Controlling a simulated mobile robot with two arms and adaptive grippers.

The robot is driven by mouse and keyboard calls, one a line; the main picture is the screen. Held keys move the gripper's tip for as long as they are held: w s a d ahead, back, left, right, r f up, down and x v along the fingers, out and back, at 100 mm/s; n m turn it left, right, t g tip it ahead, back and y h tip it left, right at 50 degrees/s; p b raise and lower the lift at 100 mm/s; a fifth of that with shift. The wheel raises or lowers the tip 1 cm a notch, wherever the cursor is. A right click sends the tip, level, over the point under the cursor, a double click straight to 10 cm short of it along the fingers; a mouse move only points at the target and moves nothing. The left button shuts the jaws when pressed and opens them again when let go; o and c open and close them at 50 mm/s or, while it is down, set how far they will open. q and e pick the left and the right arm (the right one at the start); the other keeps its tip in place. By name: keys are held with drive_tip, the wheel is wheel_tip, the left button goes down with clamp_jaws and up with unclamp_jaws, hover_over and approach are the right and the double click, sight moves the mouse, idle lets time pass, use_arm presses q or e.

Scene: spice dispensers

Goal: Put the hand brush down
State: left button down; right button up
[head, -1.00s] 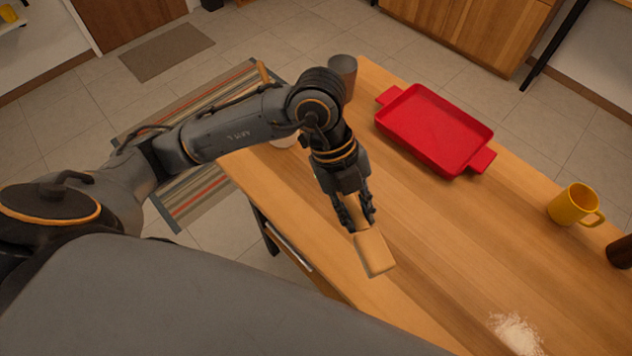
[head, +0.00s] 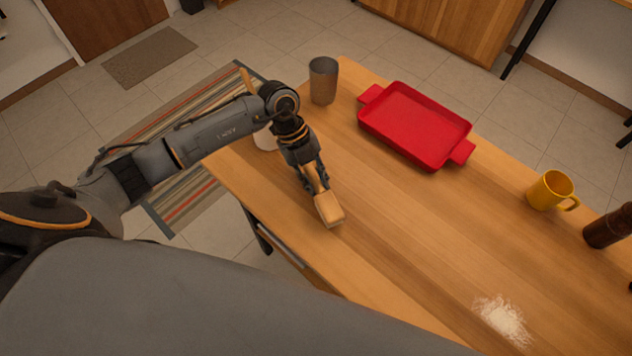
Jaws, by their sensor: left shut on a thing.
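The hand brush (head: 329,208) has a light wooden body and shows in the head view near the left part of the wooden table (head: 400,225). My left gripper (head: 317,187) is shut on its handle end, and the brush head points toward the table's front edge. The brush is low over the tabletop; I cannot tell whether it touches the wood. The fingers and wrist hide part of the handle. My right gripper is not in view.
A grey metal cup (head: 323,82) and a red tray (head: 415,127) stand toward the back. A white container (head: 265,138) is partly hidden behind my arm. A yellow mug (head: 551,190), a dark brown mill (head: 608,228) and spilled white powder (head: 503,319) are at right. The middle is clear.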

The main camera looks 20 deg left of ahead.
use_arm(q)
drive_tip(key=shift+f, duration=0.8)
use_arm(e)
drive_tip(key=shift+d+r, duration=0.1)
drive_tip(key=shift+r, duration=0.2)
use_arm(q)
drive_tip(key=shift+f, duration=0.1)
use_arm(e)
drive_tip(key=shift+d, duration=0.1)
use_arm(q)
drive_tip(key=shift+f, duration=0.15)
drive_tip(key=c, duration=1.2)
unclamp_jaws()
drive_tip(key=shift+o, duration=0.2)
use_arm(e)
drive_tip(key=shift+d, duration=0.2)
